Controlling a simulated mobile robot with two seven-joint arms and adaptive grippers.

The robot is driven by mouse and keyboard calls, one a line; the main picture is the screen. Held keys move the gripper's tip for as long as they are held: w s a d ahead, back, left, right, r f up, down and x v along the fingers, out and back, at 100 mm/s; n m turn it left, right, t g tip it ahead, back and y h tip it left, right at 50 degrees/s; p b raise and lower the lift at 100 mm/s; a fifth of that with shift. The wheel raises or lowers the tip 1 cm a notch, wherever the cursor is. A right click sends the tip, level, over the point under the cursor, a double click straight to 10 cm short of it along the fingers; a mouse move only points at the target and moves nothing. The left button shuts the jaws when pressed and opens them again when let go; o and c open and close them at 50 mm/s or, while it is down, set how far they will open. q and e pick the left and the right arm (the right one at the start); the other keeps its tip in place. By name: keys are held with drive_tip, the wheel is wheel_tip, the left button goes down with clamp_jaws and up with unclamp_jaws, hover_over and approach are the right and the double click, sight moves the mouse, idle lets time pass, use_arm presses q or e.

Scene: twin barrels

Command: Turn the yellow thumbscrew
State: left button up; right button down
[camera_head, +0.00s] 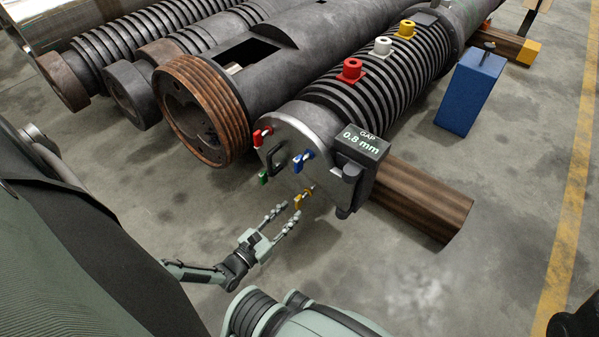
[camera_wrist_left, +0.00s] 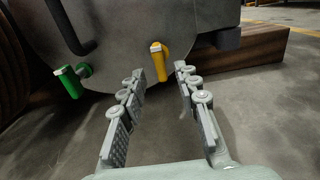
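The yellow thumbscrew (camera_head: 300,200) sits low on the round end plate (camera_head: 284,152) of the ribbed barrel. In the left wrist view the yellow thumbscrew (camera_wrist_left: 159,62) hangs near the plate's lower edge, ahead of and between the fingertips. My left gripper (camera_head: 286,212) is open and points at it, with its fingers short of the screw and no contact that I can make out. In the wrist view both fingers of the left gripper (camera_wrist_left: 159,72) are apart with nothing between them. My right gripper is not in view.
Red (camera_head: 261,136), green (camera_head: 264,178) and blue (camera_head: 301,162) thumbscrews and a black handle (camera_head: 275,162) share the plate. A gap display (camera_head: 362,143) reads 0.8 mm. A wooden beam (camera_head: 422,195) lies under the barrel. A blue block (camera_head: 469,92) stands right. Floor before the plate is clear.

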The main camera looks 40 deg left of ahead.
sight(296, 206)
use_arm(q)
drive_tip(key=shift+w+d+b, duration=0.1)
drive_tip(key=shift+w+b, duration=0.6)
drive_tip(key=shift+w, duration=0.8)
drive_tip(key=shift+w+d+f+b, duration=0.1)
drive_tip(key=shift+w+f+b, duration=0.15)
drive_tip(key=shift+w+b, duration=0.6)
